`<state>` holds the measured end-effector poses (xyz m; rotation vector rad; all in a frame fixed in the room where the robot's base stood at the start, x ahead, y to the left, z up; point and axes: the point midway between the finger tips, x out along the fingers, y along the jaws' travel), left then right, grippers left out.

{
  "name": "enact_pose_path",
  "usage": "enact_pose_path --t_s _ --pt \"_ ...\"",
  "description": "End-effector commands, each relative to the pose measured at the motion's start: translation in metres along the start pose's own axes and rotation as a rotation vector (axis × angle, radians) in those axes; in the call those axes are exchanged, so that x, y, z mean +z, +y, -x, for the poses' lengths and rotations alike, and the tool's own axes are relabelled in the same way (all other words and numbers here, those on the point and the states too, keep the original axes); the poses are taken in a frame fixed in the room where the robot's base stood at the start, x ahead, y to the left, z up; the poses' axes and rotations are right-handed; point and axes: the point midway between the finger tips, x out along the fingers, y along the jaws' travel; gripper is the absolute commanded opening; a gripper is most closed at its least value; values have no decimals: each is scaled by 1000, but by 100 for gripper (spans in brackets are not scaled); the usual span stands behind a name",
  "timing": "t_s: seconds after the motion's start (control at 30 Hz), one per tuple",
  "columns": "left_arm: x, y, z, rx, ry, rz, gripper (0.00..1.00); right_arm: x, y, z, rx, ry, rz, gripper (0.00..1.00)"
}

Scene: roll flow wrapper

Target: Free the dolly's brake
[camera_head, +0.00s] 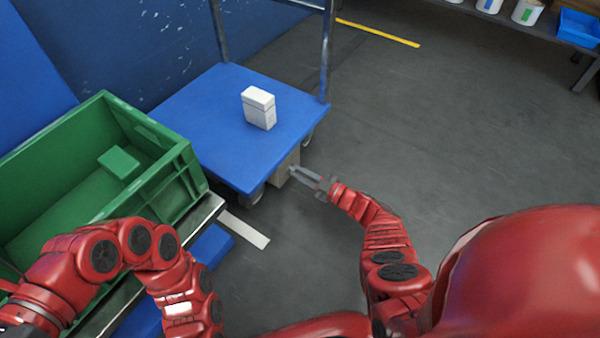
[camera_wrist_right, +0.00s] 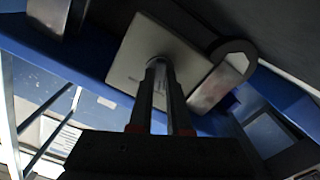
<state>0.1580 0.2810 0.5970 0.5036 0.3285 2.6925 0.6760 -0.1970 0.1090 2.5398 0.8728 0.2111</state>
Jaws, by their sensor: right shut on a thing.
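The dolly (camera_head: 200,110) has a blue deck and upright metal posts, and it stands on the grey floor. A square beige block (camera_head: 285,168), which looks like its brake, sits under the deck's near right edge. It shows in the right wrist view as a pale square plate (camera_wrist_right: 150,55). My right gripper (camera_head: 295,172) reaches in from the right at that block. Its fingers (camera_wrist_right: 160,75) are close together and shut on the block; the exact contact is hard to see. My left arm shows at the lower left, but its gripper is out of frame.
A white box (camera_head: 258,112) stands on the deck. A green crate (camera_head: 60,200) with a green block (camera_head: 119,161) inside stands at left, close to the deck. A caster (camera_wrist_right: 232,58) is beside the plate. A shelf (camera_head: 510,25) is at top right. The floor right of the dolly is clear.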

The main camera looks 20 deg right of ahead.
Motion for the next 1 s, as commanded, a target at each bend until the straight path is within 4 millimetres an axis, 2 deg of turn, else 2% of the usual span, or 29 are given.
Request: enact_pose_path --t_s 0.67,0.7,0.83,0.87,1.0 --pt "0 0 0 0 0 0 0 1 0 0 0 -2 65 0" --pt "0 0 0 0 0 0 0 1 0 0 0 -2 65 20" --pt "0 0 0 0 0 0 0 1 0 0 0 -1 65 43" --pt "0 0 0 0 0 0 0 0 0 0 0 -1 65 46" --pt "0 0 0 0 0 0 0 0 0 0 0 -1 65 46"
